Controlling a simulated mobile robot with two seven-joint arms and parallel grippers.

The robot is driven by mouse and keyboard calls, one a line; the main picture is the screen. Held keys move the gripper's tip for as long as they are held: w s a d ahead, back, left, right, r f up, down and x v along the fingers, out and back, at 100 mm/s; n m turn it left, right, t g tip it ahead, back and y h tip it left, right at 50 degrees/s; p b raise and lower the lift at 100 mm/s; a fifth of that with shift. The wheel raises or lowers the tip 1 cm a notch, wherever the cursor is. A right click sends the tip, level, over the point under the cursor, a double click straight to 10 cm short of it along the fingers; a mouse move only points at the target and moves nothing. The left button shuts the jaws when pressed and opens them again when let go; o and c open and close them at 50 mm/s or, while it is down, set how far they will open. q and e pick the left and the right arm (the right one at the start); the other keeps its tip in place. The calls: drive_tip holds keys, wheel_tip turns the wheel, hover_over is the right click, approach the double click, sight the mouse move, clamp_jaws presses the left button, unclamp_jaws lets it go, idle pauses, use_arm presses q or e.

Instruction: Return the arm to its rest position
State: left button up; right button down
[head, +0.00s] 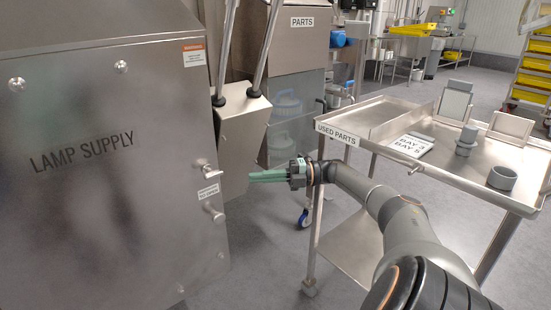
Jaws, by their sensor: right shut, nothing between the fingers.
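My right arm comes in from the lower right, and its gripper (268,175) points left with its green fingers shut and nothing held. The fingertips are close to the right edge of the steel lamp supply cabinet (100,220), near a small labelled plate (208,191) and metal knobs (214,212). I cannot tell whether they touch anything. My left gripper is not in view.
A steel cart (375,139) labelled used parts stands right of the gripper, under and behind my arm. It holds a grey ring (502,178), a grey fitting (467,139) and a printed sheet (411,145). A parts cabinet (297,45) stands behind. Grey floor shows between.

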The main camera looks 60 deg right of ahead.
drive_tip(key=shift+s+d+b, duration=0.35)
drive_tip(key=shift+s+d, duration=0.15)
drive_tip(key=shift+d, duration=0.35)
drive_tip(key=shift+s+d+b, duration=0.3)
drive_tip(key=shift+s+d, duration=0.2)
drive_tip(key=shift+d, duration=0.3)
